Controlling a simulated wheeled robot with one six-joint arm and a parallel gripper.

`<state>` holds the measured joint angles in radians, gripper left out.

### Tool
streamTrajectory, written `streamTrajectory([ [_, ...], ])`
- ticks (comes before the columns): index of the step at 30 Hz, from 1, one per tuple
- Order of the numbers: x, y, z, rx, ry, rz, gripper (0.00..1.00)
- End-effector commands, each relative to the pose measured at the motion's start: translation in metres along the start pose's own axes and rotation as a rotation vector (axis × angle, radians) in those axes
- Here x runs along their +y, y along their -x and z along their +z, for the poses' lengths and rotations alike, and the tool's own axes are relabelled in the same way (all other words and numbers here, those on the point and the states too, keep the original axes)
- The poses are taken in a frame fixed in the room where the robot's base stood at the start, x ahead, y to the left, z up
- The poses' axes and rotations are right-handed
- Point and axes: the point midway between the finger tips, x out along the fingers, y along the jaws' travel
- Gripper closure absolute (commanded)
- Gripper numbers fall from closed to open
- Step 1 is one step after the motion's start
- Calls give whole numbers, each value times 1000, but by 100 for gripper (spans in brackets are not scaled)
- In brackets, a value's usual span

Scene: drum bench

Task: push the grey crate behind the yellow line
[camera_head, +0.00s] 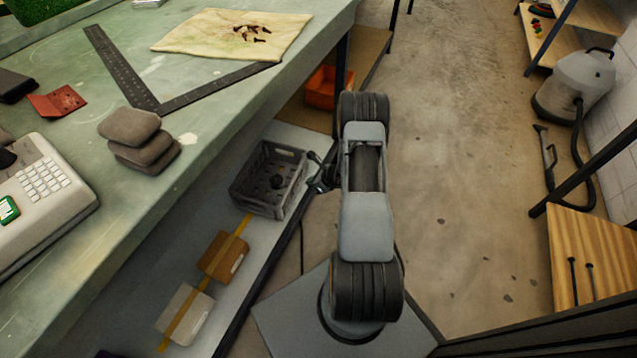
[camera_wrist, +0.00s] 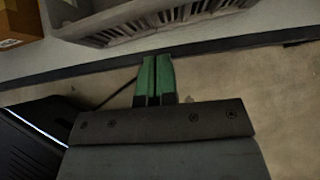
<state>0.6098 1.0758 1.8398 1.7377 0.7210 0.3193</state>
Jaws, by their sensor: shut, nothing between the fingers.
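The grey crate (camera_head: 268,180) is an open, slatted box standing upright on the low shelf under the bench, with something dark inside. The yellow line (camera_head: 240,231) runs along that shelf and meets the crate's near end; whether it continues underneath is hidden. My gripper (camera_head: 318,184) is just right of the crate, at the shelf's open side. In the wrist view, the green fingertips (camera_wrist: 154,62) are together and empty, pointing toward the crate's slatted side (camera_wrist: 170,20). A small gap seems to separate them from it.
The shelf's dark front edge (camera_head: 262,285) lies beside my arm. An orange bin (camera_head: 322,88) stands farther back. The bench top (camera_head: 215,115) overhangs the shelf. Open floor lies right.

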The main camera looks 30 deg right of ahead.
Motion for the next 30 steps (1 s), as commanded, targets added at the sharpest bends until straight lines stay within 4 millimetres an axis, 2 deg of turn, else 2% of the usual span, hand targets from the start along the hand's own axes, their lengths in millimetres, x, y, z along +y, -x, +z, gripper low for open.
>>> streamTrajectory([
  [1, 0, -12, -2, 0, 2, 1, 100],
  [3, 1, -24, -2, 0, 3, 3, 100],
  [9, 1, -40, 19, -1, 5, 3, 100],
  [16, 2, -48, 29, -1, 4, 2, 100],
  [30, -1, -50, 30, -1, 1, -2, 100],
])
